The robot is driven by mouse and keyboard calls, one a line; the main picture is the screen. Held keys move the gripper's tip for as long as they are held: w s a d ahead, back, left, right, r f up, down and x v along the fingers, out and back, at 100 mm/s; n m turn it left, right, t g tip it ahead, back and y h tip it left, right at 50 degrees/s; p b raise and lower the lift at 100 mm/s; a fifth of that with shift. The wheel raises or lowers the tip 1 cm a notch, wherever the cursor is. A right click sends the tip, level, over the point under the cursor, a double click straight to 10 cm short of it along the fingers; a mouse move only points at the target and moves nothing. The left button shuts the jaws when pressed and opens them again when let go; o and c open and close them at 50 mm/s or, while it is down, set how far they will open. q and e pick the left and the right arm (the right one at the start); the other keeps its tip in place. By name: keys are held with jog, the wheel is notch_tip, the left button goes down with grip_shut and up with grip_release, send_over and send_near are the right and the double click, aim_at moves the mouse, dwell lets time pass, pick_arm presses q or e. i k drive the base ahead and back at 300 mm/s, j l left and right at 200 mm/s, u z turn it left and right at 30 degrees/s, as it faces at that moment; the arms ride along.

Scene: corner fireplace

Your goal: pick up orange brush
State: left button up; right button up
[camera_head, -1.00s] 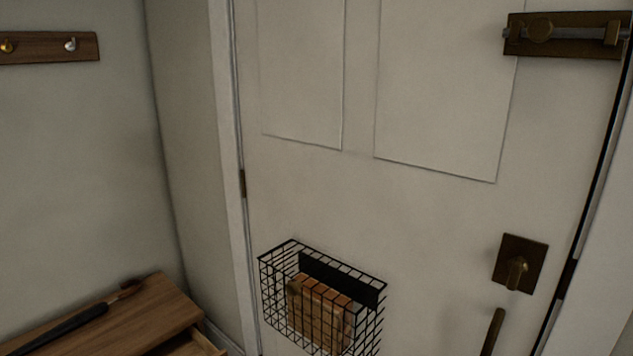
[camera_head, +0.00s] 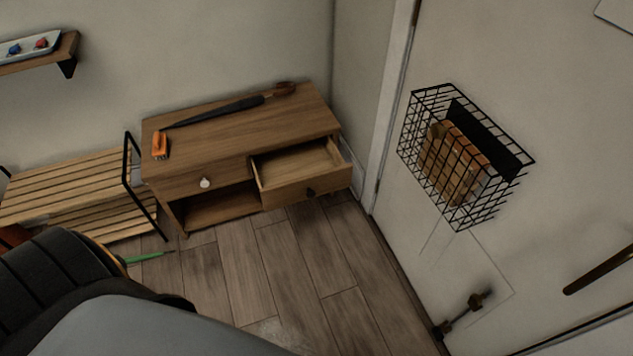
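The orange brush (camera_head: 160,146) is a small orange block-like thing with a paler lower edge. It lies on the left front part of the wooden cabinet top (camera_head: 215,138), close to the left edge. Part of my own arm fills the lower left corner of the view. Neither gripper shows, and nothing of mine touches the brush.
A long dark umbrella-like thing (camera_head: 225,110) lies behind the brush. The cabinet's right drawer (camera_head: 295,172) is pulled open and looks empty. A slatted rack (camera_head: 70,187) stands left. A wire basket (camera_head: 465,160) hangs on the door.

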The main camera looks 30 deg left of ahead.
aim_at(160, 141)
jog(key=u, duration=2)
